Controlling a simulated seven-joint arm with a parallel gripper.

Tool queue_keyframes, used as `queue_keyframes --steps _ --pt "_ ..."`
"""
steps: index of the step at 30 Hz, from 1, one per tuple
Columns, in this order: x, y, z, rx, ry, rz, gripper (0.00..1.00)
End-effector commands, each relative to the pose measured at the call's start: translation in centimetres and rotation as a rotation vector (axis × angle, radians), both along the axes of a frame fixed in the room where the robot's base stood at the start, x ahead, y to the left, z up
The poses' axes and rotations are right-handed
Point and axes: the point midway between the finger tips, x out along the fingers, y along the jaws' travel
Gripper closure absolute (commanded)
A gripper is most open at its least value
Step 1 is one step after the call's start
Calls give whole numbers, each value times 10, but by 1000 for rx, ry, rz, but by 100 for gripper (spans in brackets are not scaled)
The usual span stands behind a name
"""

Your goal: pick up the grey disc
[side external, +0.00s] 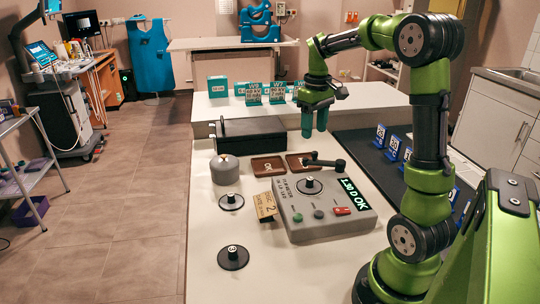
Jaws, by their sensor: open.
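My green gripper (314,130) is open and empty, fingers pointing down, above the far part of the white table near the black box. Several round pieces with black knobs are below and nearer the camera. A dark disc (233,264) with a white-marked knob lies at the front. Another dark disc with a pale rim (231,207) lies behind it. A grey round pot (224,175) with a small knob stands farther back. A further knobbed disc (309,186) sits on the grey measuring device. I cannot tell for certain which one is the grey disc.
The grey measuring device (330,222) has a lit green display and a black lever. A tan card (265,206) leans beside it. Two brown trays (268,179) and a black box (250,138) are behind. Blue stands (394,146) line the dark mat at right.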

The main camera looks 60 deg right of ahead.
Motion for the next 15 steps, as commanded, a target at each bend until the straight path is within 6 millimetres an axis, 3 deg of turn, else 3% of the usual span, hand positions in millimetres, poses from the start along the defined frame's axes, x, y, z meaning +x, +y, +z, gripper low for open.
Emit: queue_keyframes --steps 9,15 --pt "-1 2 -66 3 3 1 48" --pt "0 2 -100 2 0 0 48"
